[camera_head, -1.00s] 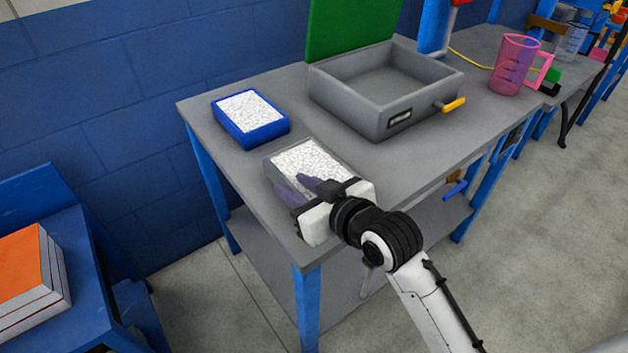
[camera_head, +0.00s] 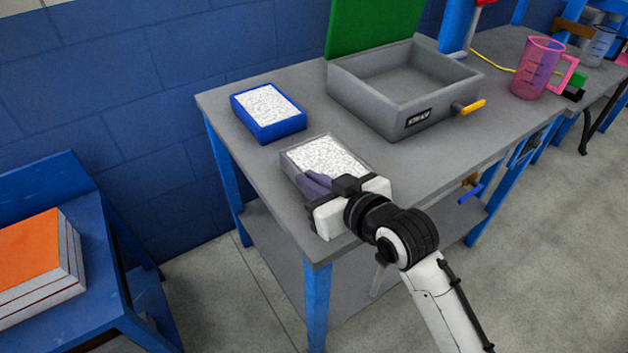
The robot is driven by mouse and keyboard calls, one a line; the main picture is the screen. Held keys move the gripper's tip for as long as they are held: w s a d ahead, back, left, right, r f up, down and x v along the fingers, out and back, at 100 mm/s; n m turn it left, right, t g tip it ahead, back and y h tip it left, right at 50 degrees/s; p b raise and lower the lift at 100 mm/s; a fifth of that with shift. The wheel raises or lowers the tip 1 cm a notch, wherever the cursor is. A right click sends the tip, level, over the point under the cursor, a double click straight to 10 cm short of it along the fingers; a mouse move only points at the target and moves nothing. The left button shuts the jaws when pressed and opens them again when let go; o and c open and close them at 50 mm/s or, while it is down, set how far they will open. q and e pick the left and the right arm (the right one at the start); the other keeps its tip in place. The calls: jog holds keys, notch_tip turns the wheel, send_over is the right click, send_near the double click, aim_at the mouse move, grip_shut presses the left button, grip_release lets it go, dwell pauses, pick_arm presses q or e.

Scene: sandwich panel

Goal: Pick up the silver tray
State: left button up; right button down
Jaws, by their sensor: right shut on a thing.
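The silver tray (camera_head: 294,160) is a grey rectangular tray filled with white granules. It is at the near edge of the grey table (camera_head: 232,104), in the middle of the view. My right gripper (camera_head: 322,184) reaches it from the near side and is shut on its near left wall. The gripper hides the tray's near end. I cannot tell whether the tray's underside is touching the table. My left gripper is not in view.
A blue tray (camera_head: 272,132) with white granules stands behind the silver tray. A grey open box (camera_head: 394,118) with a green lid (camera_head: 378,24) and yellow handle stands farther right. A pink jug (camera_head: 541,70) is at the right. Orange-topped panels (camera_head: 30,249) lie on a blue stand at left.

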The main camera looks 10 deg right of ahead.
notch_tip(320, 180, up, 10)
jog(key=p, duration=0.2)
jog(key=shift+f, duration=0.25)
dwell(0.4)
jog(key=shift+r, duration=0.1)
